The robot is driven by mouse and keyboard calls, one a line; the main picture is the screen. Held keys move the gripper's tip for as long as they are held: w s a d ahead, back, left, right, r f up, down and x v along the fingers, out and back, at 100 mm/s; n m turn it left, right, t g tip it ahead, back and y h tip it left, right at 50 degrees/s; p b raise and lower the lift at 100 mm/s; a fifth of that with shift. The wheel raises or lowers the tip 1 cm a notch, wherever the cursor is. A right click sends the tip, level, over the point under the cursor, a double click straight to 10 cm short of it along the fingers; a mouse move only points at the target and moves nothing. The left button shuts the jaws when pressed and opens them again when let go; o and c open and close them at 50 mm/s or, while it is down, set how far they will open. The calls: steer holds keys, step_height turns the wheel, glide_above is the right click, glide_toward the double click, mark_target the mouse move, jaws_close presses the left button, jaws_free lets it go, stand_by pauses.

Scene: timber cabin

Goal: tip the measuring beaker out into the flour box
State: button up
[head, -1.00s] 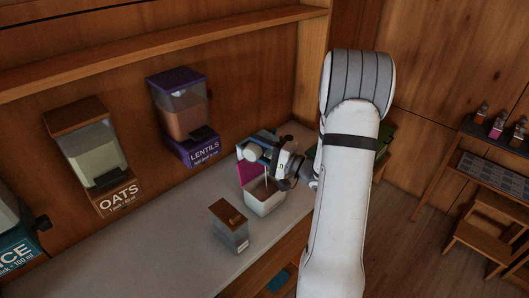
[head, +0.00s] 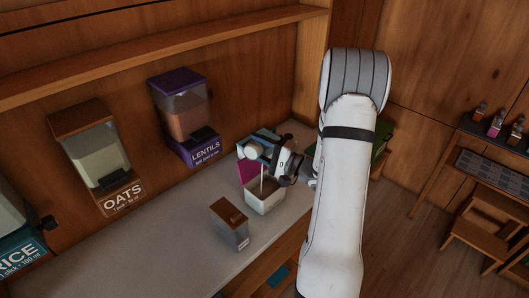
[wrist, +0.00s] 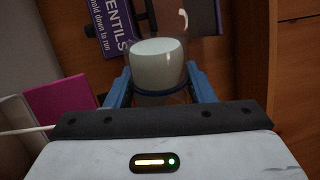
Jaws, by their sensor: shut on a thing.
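My gripper (head: 262,148) is above the back of the counter, its blue fingers shut on the clear measuring beaker (wrist: 158,75). In the wrist view, pale white contents fill the lower part of the beaker; the beaker shows as a pale round shape in the head view (head: 252,151). The white flour box (head: 267,202) stands open just below my gripper, its magenta lid (head: 248,173) raised at the back left. A thin pale rod or stream shows upright at the box; I cannot tell which. The inside of the box is mostly hidden.
A small brown-lidded container (head: 230,223) stands in front of the box. Wall dispensers for lentils (head: 182,112), oats (head: 95,155) and rice (head: 15,225) hang at left. The front-left counter (head: 130,262) is clear. A rack with small bottles (head: 495,125) is at far right.

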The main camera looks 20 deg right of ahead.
steer(key=shift+w+d+r+m+p, duration=0.2)
steer(key=shift+r+m+p, duration=0.1)
steer(key=shift+m+p, duration=0.6)
steer(key=shift+w+d+r+m+h, duration=0.2)
steer(key=shift+d+m+h, duration=0.1)
steer(key=shift+m, duration=0.75)
steer(key=shift+w+d+r+m+h, duration=0.15)
steer(key=shift+w+d+r+m, duration=0.1)
steer(key=shift+m, duration=0.75)
steer(key=shift+w+d+r+m+h, duration=0.15)
steer(key=shift+d+m+h, duration=0.15)
steer(key=shift+m, duration=0.75)
stand_by(1.7)
steer(key=n, duration=0.2)
steer(key=s+a+n, duration=0.1)
steer(key=n, duration=0.1)
steer(key=shift+a+f+y, duration=0.1)
steer(key=shift+f+y, duration=0.25)
